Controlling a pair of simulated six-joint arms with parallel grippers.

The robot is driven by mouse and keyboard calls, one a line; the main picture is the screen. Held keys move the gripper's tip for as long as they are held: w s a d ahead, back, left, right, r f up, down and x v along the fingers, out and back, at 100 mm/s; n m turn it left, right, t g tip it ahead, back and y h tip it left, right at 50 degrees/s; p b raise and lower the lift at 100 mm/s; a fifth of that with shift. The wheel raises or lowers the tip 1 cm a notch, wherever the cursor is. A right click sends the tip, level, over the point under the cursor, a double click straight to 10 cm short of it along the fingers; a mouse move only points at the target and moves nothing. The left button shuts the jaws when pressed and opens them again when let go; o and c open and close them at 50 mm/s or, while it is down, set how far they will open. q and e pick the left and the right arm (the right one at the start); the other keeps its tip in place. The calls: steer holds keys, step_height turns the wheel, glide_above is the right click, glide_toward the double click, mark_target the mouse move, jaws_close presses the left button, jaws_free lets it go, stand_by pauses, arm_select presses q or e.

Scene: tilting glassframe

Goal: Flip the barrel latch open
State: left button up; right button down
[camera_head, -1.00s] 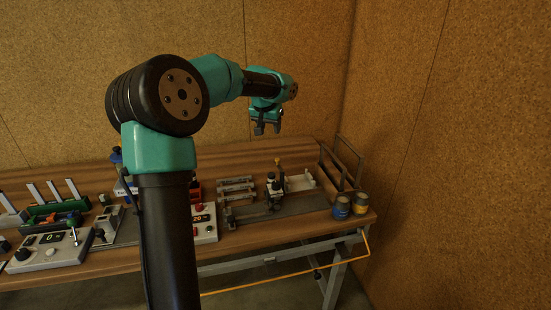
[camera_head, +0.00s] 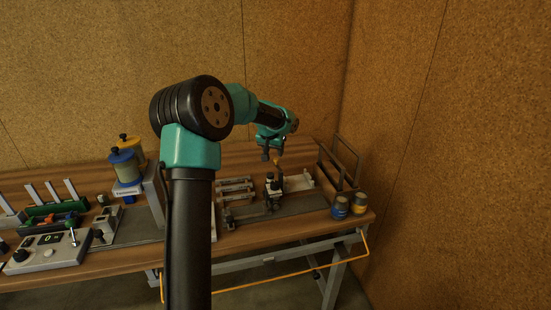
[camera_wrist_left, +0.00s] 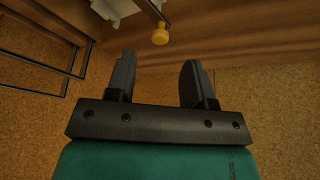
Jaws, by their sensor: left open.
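My left gripper (camera_head: 272,153) hangs above the back right of the workbench, with its jaws apart and nothing between them. In the left wrist view its two fingers (camera_wrist_left: 157,62) are spread. A yellow knob on a thin rod (camera_wrist_left: 160,37) shows just beyond the fingertips, apart from them. In the head view this knob (camera_head: 278,161) is just below the gripper, above a small black and white device (camera_head: 273,187). I cannot make out which part is the barrel latch; it is too small to tell. My right gripper is not in view.
A rack with grey bars (camera_head: 235,188) stands left of the device. A dark wire frame (camera_head: 345,160) and two cans (camera_head: 341,207) stand at the right end. Capped containers (camera_head: 125,167) and a control box (camera_head: 50,250) are to the left. Cork walls close in behind and right.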

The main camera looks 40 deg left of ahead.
mark_target(277, 159)
arm_select(q)
steer(key=x, duration=0.5)
jaws_close()
stand_by(0.4)
steer(key=shift+w, duration=0.1)
steer(key=shift+w+d+m+h, duration=0.2)
steer(key=shift+m+h, duration=0.2)
steer(key=shift+m, duration=0.6)
